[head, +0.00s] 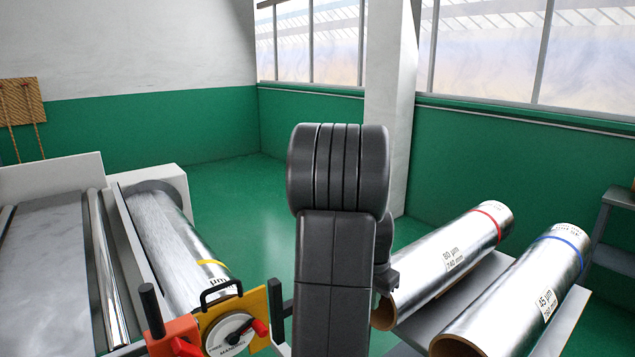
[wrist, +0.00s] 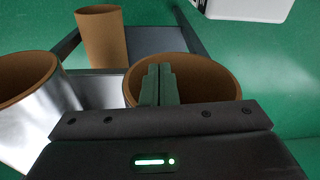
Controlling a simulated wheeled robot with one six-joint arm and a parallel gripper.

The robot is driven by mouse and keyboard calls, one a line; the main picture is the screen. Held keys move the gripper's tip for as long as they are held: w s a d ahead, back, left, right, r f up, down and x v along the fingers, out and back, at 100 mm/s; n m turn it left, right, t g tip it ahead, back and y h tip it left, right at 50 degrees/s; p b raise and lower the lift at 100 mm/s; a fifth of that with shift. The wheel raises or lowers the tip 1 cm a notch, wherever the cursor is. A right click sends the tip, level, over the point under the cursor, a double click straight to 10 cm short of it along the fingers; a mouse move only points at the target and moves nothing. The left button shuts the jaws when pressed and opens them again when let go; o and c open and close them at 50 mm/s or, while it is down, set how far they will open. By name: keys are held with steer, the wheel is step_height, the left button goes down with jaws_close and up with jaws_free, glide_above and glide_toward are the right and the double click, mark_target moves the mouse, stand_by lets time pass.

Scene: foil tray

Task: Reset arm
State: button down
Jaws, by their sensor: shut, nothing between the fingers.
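My gripper (wrist: 158,70) shows in the wrist view with its two fingers pressed together and nothing between them. The fingertips stand in front of the open brown core end of a foil roll (wrist: 215,75), as seen from the wrist; I cannot tell the gap between them. In the head view my arm rises in the middle of the picture, bent at the top, and it hides most of the gripper.
A foil roll with a red band (head: 485,225) and one with a blue band (head: 540,290) lie on a grey rack at right. A yellow-banded roll (head: 165,235) sits in the machine at left, beside a yellow plate (head: 256,305). Green floor (head: 235,190) is clear behind.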

steer(key=a+f+t+h+b, duration=0.1)
steer(key=b, duration=0.2)
steer(key=shift+s+a, duration=0.1)
steer(key=shift+s, duration=0.25)
steer(key=shift+r, duration=0.1)
steer(key=shift+s, duration=0.1)
